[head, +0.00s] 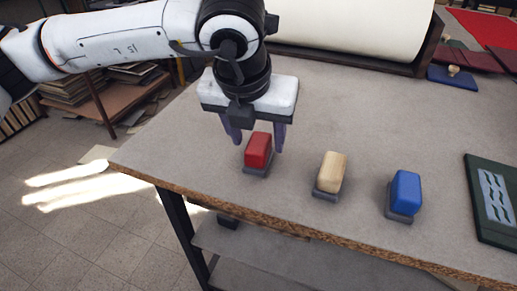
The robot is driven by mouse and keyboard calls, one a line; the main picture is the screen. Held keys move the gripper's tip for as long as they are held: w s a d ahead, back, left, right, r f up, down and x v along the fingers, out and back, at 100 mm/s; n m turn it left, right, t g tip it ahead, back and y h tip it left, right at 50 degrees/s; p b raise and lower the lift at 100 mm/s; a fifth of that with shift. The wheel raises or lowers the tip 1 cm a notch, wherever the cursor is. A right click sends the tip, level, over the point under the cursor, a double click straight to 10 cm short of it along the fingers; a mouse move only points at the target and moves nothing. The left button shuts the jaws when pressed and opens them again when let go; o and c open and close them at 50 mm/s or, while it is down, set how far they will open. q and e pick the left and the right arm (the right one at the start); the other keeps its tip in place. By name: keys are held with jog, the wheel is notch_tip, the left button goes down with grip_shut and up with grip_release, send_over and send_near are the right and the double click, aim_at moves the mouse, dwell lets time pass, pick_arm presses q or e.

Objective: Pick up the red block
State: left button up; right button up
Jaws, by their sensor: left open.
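The red block (258,150) stands on a small grey base near the left end of the grey table (300,90). My left gripper (256,138) comes in from the upper left and points down. Its two purple-grey fingers are apart, one to the left of the red block and behind it, the other at its right side. I cannot tell whether either finger touches the block. The gripper holds nothing that I can see. My right gripper is not in view.
A cream block (331,171) and a blue block (406,192) stand on grey bases to the right. A dark green tray (477,221) lies at the right edge. A large cream roll (355,25) lies at the back. The table's front edge is close to the blocks.

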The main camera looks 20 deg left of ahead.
aim_at(258, 142)
pick_arm(q)
jog(key=shift+x, duration=1.2)
jog(key=c, duration=1.2)
notch_tip(258, 142, up, 10)
jog(key=shift+r, duration=0.1)
jog(key=shift+c, duration=0.2)
jog(key=o, duration=0.6)
jog(key=c, duration=0.4)
